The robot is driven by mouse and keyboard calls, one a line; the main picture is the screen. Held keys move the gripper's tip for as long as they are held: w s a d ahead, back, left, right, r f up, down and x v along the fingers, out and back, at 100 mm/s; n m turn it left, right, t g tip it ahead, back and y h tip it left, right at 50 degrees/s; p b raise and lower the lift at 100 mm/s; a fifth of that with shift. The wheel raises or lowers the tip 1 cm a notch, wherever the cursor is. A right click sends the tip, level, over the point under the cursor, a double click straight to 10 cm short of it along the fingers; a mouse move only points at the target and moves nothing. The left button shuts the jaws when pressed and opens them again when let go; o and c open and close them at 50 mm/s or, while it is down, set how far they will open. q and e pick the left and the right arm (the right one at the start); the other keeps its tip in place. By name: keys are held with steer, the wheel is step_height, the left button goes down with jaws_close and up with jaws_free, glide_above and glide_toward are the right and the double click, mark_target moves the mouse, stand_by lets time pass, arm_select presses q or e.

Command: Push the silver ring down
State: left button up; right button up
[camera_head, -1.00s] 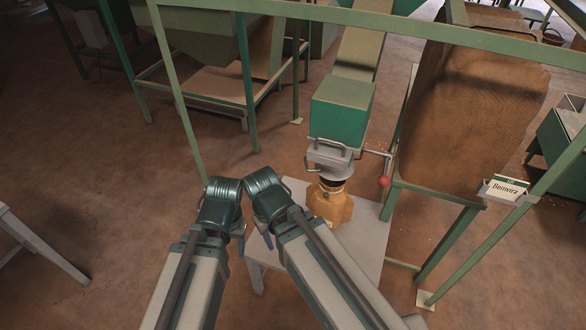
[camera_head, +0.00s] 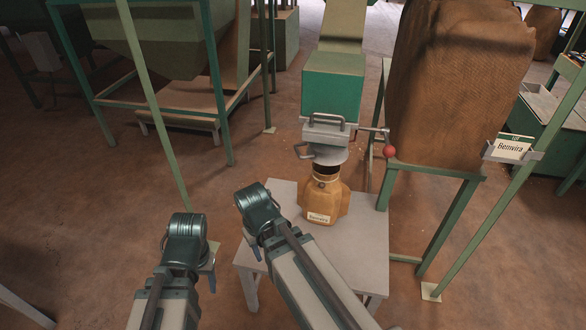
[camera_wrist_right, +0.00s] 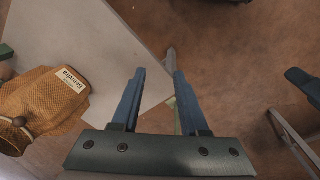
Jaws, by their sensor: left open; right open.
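The silver ring (camera_head: 330,155) is a grey collar with a loop handle on its left side. It sits around the spout under the green hopper outlet (camera_head: 332,92), just above the dark bag mouth. An orange-brown mesh bag (camera_head: 326,199) labelled Benvira stands upright below it on a pale stool (camera_head: 362,240). It also shows in the right wrist view (camera_wrist_right: 40,105). My left gripper (camera_head: 209,280) points down, open and empty, left of the stool. My right gripper (camera_wrist_right: 154,72) is open and empty near the stool's edge, left of the bag. Neither touches the ring.
A lever with a red knob (camera_head: 389,151) sticks out right of the spout. A large brown sack (camera_head: 455,85) on a green frame stands to the right, with a Benvira sign (camera_head: 513,148). A green post (camera_head: 150,110) rises at the left. The front left floor is mostly open.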

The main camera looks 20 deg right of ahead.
steer(key=w+d+f+t+h+b, duration=0.2)
steer(key=w+d+f+h+b, duration=0.3)
steer(key=d+f+b, duration=0.5)
arm_select(q)
step_height(320, 180, down, 13)
steer(key=shift+a, duration=0.15)
arm_select(e)
steer(key=w+a+r+n+t+h, duration=0.1)
steer(key=w+r+n+t+h, duration=0.1)
steer(key=w+r, duration=0.4)
steer(key=w+a+r+n+t+h, duration=0.1)
steer(key=w+r+n+t+h, duration=0.2)
steer(key=r, duration=1)
steer(key=w+t+h, duration=0.2)
steer(key=w+h, duration=0.1)
steer(key=h, duration=0.1)
steer(key=shift+r+t, duration=0.3)
steer(key=shift+r, duration=0.1)
arm_select(q)
steer(key=shift+w, duration=0.1)
arm_select(e)
steer(key=shift+d, duration=0.15)
